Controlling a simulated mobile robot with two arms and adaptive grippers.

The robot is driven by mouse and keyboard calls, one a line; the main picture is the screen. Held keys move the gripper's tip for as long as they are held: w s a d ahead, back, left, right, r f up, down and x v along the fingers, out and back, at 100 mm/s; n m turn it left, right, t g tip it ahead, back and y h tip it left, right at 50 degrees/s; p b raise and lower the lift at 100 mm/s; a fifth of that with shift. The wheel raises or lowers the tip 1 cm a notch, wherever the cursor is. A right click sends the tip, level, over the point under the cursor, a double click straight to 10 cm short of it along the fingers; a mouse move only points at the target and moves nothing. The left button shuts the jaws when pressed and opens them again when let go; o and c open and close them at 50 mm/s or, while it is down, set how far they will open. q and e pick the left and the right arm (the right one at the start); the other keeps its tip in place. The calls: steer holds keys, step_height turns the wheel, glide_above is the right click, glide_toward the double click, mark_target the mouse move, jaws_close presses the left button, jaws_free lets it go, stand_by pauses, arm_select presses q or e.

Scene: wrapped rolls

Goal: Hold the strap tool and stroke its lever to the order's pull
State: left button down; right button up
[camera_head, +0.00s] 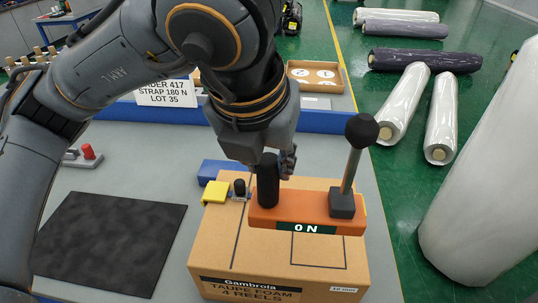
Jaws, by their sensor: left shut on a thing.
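The orange strap tool (290,214) lies across the top of a cardboard box (225,262). Its dark green display reads "0 N". A black upright grip (268,184) stands at its left end. The lever (352,168) rises from a dark block at its right end, leaning slightly right, with a round black knob on top. My left gripper (272,160) comes down from above and is shut on the black grip; its fingertips are partly hidden. My right gripper is not in view.
A yellow piece (215,192) and a small black knob sit at the box's back left. A dark mat (108,243) lies on the grey table. A tray (316,67) with white discs stands behind. Wrapped rolls (442,118) lie on the green floor, right.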

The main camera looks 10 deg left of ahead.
arm_select(q)
steer(key=shift+w, duration=0.1)
stand_by(0.4)
steer(key=shift+w+a+b, duration=0.1)
steer(key=shift+w+b, duration=0.3)
steer(key=shift+w, duration=0.75)
steer(key=w+a, duration=0.1)
steer(key=w, duration=1)
steer(key=shift+w, duration=0.15)
stand_by(0.8)
steer(key=shift+r, duration=0.1)
steer(key=shift+f+b, duration=0.2)
steer(key=shift+b, duration=0.1)
